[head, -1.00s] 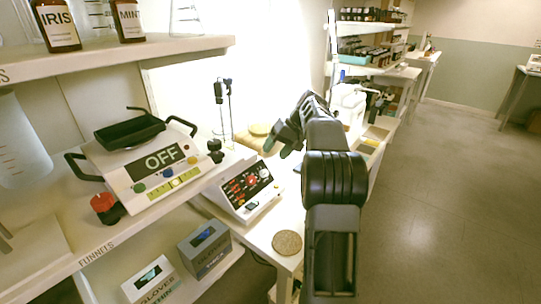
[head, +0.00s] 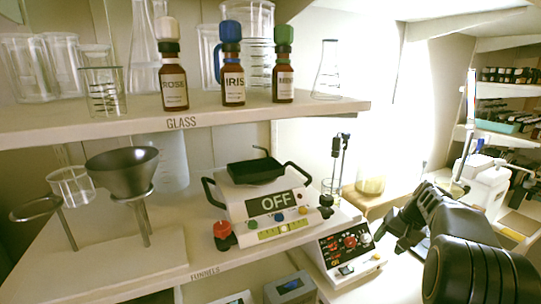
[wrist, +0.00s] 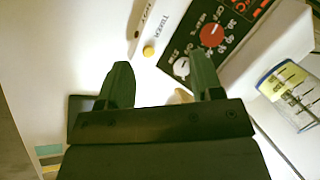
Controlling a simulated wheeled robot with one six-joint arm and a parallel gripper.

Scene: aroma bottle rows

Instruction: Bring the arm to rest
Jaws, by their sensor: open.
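My gripper (head: 392,232) is at the right of the head view, at the end of my bent dark arm, above the bench near the white control box (head: 345,250). In the wrist view my gripper (wrist: 160,72) shows two dark green fingers set apart, with nothing held between them. Beyond the fingers lie a pale surface and the box's dark panel with a red knob (wrist: 212,35).
A shelf above holds the rose (head: 174,88), iris (head: 233,88) and third bottle (head: 284,88), with glassware. Below stand a dark funnel (head: 122,172) and a device reading OFF (head: 275,203).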

